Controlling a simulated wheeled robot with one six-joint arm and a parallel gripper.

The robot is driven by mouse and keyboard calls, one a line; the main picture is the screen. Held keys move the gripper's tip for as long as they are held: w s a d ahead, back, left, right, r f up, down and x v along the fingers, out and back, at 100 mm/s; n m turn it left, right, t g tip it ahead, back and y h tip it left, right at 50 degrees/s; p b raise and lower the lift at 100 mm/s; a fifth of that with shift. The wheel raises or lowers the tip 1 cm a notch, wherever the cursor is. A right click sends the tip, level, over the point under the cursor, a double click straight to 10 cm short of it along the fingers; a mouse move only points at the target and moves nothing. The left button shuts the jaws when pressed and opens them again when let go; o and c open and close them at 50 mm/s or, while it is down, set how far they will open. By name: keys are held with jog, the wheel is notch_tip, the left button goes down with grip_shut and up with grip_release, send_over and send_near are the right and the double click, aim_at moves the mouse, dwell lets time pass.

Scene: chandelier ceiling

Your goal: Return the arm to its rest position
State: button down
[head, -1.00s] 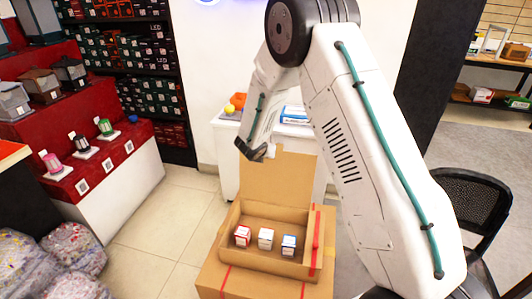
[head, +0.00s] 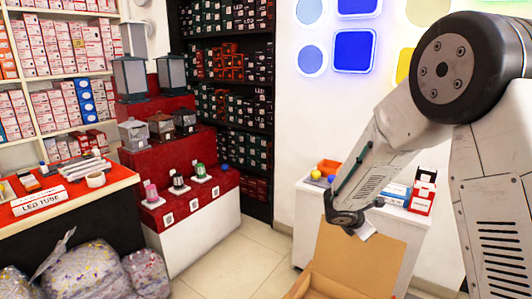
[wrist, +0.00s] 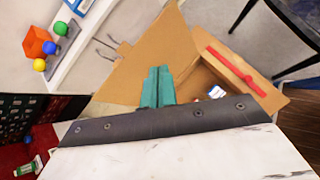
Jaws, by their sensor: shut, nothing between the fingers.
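My gripper (head: 364,231) hangs at the end of my white arm in the head view, in front of the white counter and just above the raised cardboard flap. In the wrist view its two teal fingers (wrist: 157,88) lie together, shut and empty. The open cardboard box (head: 318,285) is cut off at the bottom of the head view. In the wrist view its flap (wrist: 148,52) is behind the fingers. A small white and blue carton (wrist: 216,92) shows inside the box, partly hidden by my wrist.
The white counter (head: 310,208) holds an orange bin and small boxes. A red stepped display (head: 180,150) with lanterns stands left of centre. A sales counter (head: 75,195) and clear bags (head: 90,270) are at left. A black chair (wrist: 285,30) shows in the wrist view.

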jog(key=s+d+r+m+g, duration=0.1)
jog(key=s+r+m+g, duration=0.1)
jog(key=s+r+m, duration=0.3)
jog(key=s+d+r+m+g, duration=0.1)
jog(key=s+r+m+g, duration=0.15)
jog(key=s, duration=0.45)
jog(key=s+a+r+m+y, duration=0.2)
jog(key=s+r+m, duration=0.2)
jog(key=s, duration=0.5)
jog(key=s+a+r+m+y, duration=0.3)
jog(key=s+r+m, duration=0.1)
jog(key=s, duration=0.5)
jog(key=s+a+r+m+y, duration=0.2)
jog(key=s+r+m, duration=0.2)
jog(key=s, duration=0.5)
jog(key=shift+a+m+t+y, duration=0.3)
jog(key=shift+m+t+y, duration=0.15)
jog(key=shift+m, duration=0.4)
jog(key=shift+s, duration=0.1)
dwell(0.7)
